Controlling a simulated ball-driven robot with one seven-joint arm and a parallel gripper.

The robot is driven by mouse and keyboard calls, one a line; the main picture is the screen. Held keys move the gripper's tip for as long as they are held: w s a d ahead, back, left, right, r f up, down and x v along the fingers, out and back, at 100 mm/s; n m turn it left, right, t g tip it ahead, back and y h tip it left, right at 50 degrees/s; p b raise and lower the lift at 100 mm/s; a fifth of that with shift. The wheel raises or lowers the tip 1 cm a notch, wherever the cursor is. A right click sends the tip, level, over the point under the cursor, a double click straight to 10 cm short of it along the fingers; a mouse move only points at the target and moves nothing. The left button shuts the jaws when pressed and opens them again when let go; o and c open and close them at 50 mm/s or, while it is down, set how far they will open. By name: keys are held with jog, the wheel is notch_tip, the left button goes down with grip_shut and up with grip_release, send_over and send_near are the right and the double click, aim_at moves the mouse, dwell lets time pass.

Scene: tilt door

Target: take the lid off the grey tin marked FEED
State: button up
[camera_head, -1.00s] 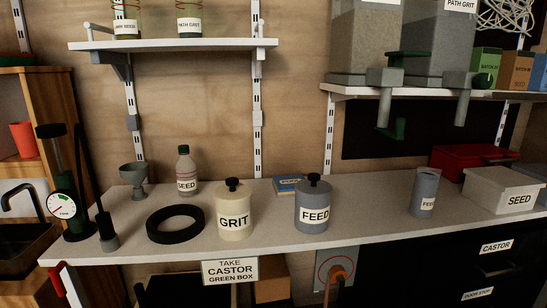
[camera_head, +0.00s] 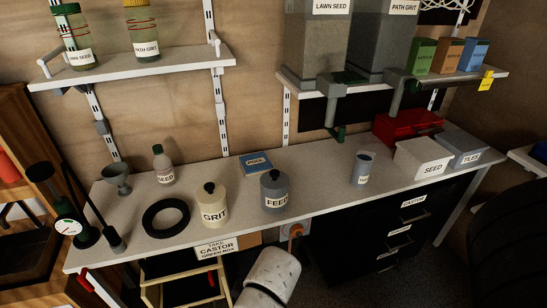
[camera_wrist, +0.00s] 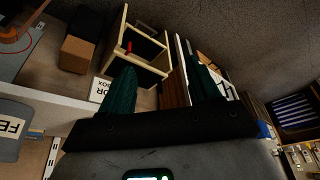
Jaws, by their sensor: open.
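The grey tin marked FEED (camera_head: 275,200) stands upright on the bench near its front edge. Its grey lid (camera_head: 273,178) with a black knob is on it. In the wrist view part of a grey FEED tin (camera_wrist: 12,130) shows at the left edge, apart from the fingers; its lid is not clear there. My gripper (camera_wrist: 163,68) shows in the wrist view with its two dark green fingers spread and nothing between them. In the head view only a white part of my arm shows, below the bench front; the fingers are out of sight.
The cream GRIT tin (camera_head: 212,208) stands just left of the FEED tin. A black ring (camera_head: 166,217), a SEED bottle (camera_head: 163,165) and a blue box (camera_head: 256,162) are near. A small grey FEED cup (camera_head: 363,168) stands right. A wooden step stool (camera_wrist: 142,50) is below the bench.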

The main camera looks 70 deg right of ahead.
jog(key=w+d+r+p, duration=0.4)
jog(key=w+r+p, duration=0.4)
jog(key=r, duration=0.4)
jog(key=n+g+p, duration=0.1)
jog(key=g+p, duration=0.1)
jog(key=g, duration=0.1)
send_near(275, 172)
jog(key=f, duration=0.3)
jog(key=f+p, duration=0.1)
jog(key=f, duration=0.5)
jog(key=shift+w+f+p, duration=0.15)
jog(key=shift+w+p, duration=0.2)
jog(key=shift+w, duration=0.05)
jog(key=shift+c, duration=0.3)
jog(key=c, duration=1)
